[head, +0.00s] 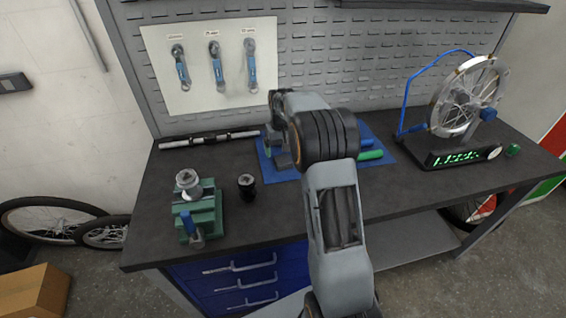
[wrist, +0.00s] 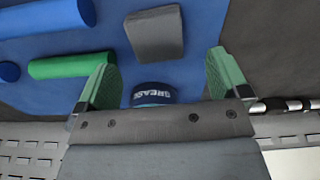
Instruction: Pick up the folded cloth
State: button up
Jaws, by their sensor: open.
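The folded cloth (wrist: 155,33) is a small dark grey block lying on the blue mat (wrist: 195,75) in the wrist view. My gripper (wrist: 162,72) has two green fingers, spread apart with nothing held. The cloth lies just past the fingertips, roughly in line with the gap between them. A dark round container lettered "GREASE" (wrist: 152,93) shows between the fingers, partly hidden by my gripper's body. In the head view my arm covers much of the mat (head: 265,166), and I cannot clearly make out the cloth there.
A green roll (wrist: 70,65) and a blue roll (wrist: 45,17) lie beside the cloth. On the bench, a green vise (head: 197,212) and a black cylinder (head: 246,186) stand left. A metal bar (head: 210,138) lies behind. A wheel stand (head: 462,152) is right. The front bench middle looks clear.

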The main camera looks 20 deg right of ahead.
aim_at(283, 159)
jog(key=shift+s+d+f, duration=0.1)
jog(key=shift+f, duration=1.2)
jog(key=shift+s+f, duration=0.1)
jog(key=shift+f, duration=1.15)
jog(key=shift+c, duration=0.2)
jog(key=c, duration=1)
jog(key=shift+o, duration=0.2)
jog(key=shift+r, duration=0.15)
